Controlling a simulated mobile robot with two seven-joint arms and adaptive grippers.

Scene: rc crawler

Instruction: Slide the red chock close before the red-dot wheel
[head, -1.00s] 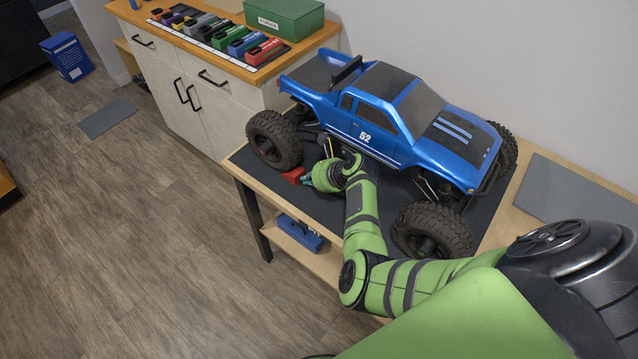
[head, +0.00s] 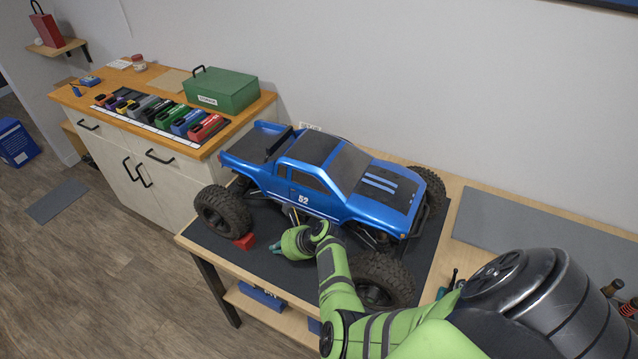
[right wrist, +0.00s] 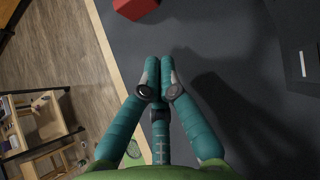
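The red chock (head: 245,241) lies on the dark mat beside the lower right of the blue truck's near rear wheel (head: 222,211). I cannot tell if it touches the tyre. No red dot shows on this wheel or on the near front wheel (head: 383,281). My right gripper (head: 274,250) is low over the mat, to the right of the chock, with a small gap between them. In the right wrist view its teal fingers (right wrist: 159,64) are together and empty; the chock (right wrist: 135,8) is beyond the tips, cut by the top edge. My left gripper is out of view.
The blue truck (head: 310,185) stands behind my right arm and close to it. The mat (head: 262,268) is clear in front of the chock. A grey mat (head: 530,230) lies at right. A cabinet with coloured blocks and a green box (head: 221,90) stands at left.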

